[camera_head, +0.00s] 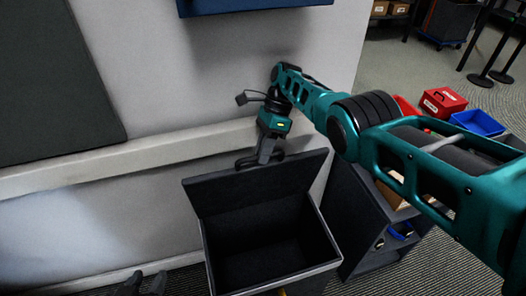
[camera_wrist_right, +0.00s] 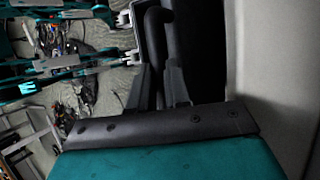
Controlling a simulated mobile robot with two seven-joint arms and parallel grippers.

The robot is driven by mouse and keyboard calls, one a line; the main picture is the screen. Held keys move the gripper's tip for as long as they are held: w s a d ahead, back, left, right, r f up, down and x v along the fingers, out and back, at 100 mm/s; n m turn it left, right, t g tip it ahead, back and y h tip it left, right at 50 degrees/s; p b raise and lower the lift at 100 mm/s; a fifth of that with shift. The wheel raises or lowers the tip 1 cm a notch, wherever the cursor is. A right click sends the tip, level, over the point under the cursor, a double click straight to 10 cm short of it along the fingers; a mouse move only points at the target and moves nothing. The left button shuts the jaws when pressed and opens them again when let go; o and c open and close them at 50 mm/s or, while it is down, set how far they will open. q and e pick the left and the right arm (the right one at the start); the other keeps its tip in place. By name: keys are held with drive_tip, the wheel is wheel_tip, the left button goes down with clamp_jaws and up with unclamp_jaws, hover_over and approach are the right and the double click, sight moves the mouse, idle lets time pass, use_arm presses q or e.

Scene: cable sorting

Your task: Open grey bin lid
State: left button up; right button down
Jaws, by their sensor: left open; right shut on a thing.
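The grey bin (camera_head: 320,262) stands with its mouth facing up, and its dark inside shows. Its lid (camera_head: 225,190) is raised at the far side, tilted up toward the wall. My right gripper (camera_head: 262,160) is at the lid's top edge, shut on the dark lid handle. In the right wrist view, the handle (camera_wrist_right: 157,30) is a curved dark bar between the fingers of the right gripper (camera_wrist_right: 165,85). My left gripper (camera_head: 147,284) shows only its fingertips at the bottom edge, left of the bin, apart and empty.
A white wall with a ledge (camera_head: 130,157) runs behind the bin. A dark cabinet (camera_head: 365,220) stands close on the bin's right. Red (camera_head: 443,101) and blue (camera_head: 477,122) boxes lie further right. A blue thing (camera_head: 240,4) hangs on the wall above.

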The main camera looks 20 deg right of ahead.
drive_tip(key=shift+s+d+f, duration=0.15)
drive_tip(key=shift+s+f, duration=0.1)
drive_tip(key=shift+f, duration=0.35)
drive_tip(key=c, duration=1.1)
unclamp_jaws()
drive_tip(key=shift+w, duration=0.15)
drive_tip(key=shift+c, duration=0.2)
drive_tip(key=shift+o, duration=0.2)
drive_tip(key=shift+r, duration=0.1)
